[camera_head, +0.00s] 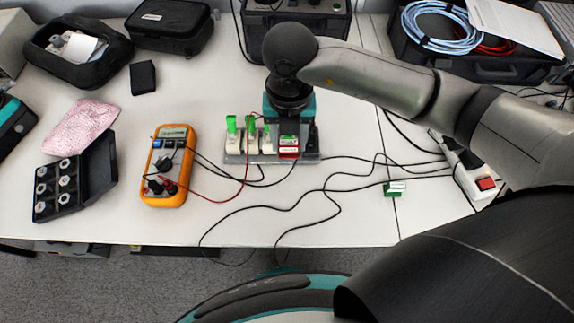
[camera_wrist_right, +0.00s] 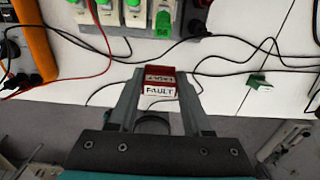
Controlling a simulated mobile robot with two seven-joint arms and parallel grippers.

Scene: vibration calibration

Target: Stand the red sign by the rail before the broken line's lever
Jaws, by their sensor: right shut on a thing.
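The red sign (camera_wrist_right: 159,90), lettered FAULT, sits between the fingertips of my right gripper (camera_wrist_right: 160,76) in the right wrist view. In the head view my right gripper (camera_head: 288,140) points down, shut on the red sign (camera_head: 288,153), at the front of the rail (camera_head: 238,159). The rail bears white units with green levers (camera_head: 231,125); the gripper hides part of its right side. Green levers also show at the top of the right wrist view (camera_wrist_right: 162,22). I cannot tell whether the sign touches the table. My left gripper is not in view.
A green-and-white sign (camera_head: 395,188) stands to the right on the table. An orange multimeter (camera_head: 170,165) is left of the rail, with a red lead and black cables running across the table. A dark case (camera_head: 72,185) lies further left. A power strip (camera_head: 470,170) is at right.

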